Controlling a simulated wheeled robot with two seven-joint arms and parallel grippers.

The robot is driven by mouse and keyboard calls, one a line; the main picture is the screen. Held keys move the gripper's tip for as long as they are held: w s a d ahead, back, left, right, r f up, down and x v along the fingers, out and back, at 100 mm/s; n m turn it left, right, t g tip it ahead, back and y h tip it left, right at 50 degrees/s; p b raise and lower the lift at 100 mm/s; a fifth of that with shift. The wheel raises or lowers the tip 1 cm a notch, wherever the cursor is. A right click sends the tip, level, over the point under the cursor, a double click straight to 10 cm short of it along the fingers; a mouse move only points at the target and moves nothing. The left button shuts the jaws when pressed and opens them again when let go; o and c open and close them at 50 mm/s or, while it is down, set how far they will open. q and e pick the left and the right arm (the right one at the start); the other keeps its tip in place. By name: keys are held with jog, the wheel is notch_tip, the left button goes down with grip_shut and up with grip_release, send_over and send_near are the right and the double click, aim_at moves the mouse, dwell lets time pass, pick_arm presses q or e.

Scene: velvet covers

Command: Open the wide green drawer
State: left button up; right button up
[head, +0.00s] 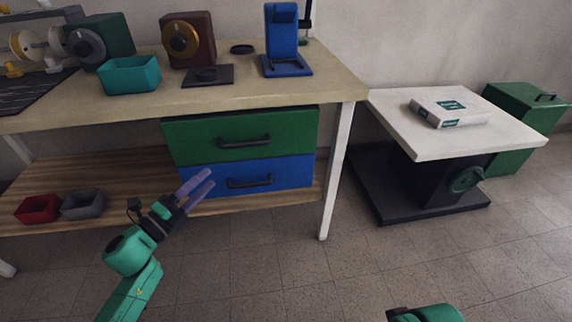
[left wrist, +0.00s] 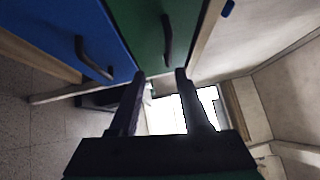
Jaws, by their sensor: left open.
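The wide green drawer (head: 212,136) is under the table top, above a blue drawer (head: 205,176). It looks closed, its front flush with the blue one. Its dark bar handle (head: 244,140) is in the middle of its front. My left gripper (head: 204,181) is open and empty, in front of the drawers at their left part, below and left of the green handle. In the left wrist view the green drawer (left wrist: 185,20) and its handle (left wrist: 167,40) are ahead of the open fingers (left wrist: 161,75), apart from them. My right gripper cannot be made out; only a green arm part shows at the bottom edge.
The blue drawer's handle (head: 250,181) is close below the green one. A table leg (head: 337,170) stands right of the drawers. A red bin (head: 38,208) and a grey bin (head: 83,204) sit on the lower shelf. The floor in front is clear.

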aim_at(245, 143)
pick_arm(q)
jog(key=shift+m, duration=0.4)
jog(key=x, duration=0.5)
jog(key=r+x, duration=0.1)
jog(key=x, duration=0.3)
jog(key=d+x, duration=0.1)
jog(key=x, duration=0.4)
jog(key=shift+s+d+r, duration=0.1)
jog(key=shift+d+r, duration=0.05)
jog(key=shift+r, duration=0.25)
grip_shut()
pick_arm(e)
jog(key=w+a+t, duration=0.1)
jog(key=w+a+f+y, duration=0.1)
jog(key=shift+a+f+t, duration=0.2)
jog(key=shift+a+t, duration=0.1)
jog(key=shift+t, duration=0.1)
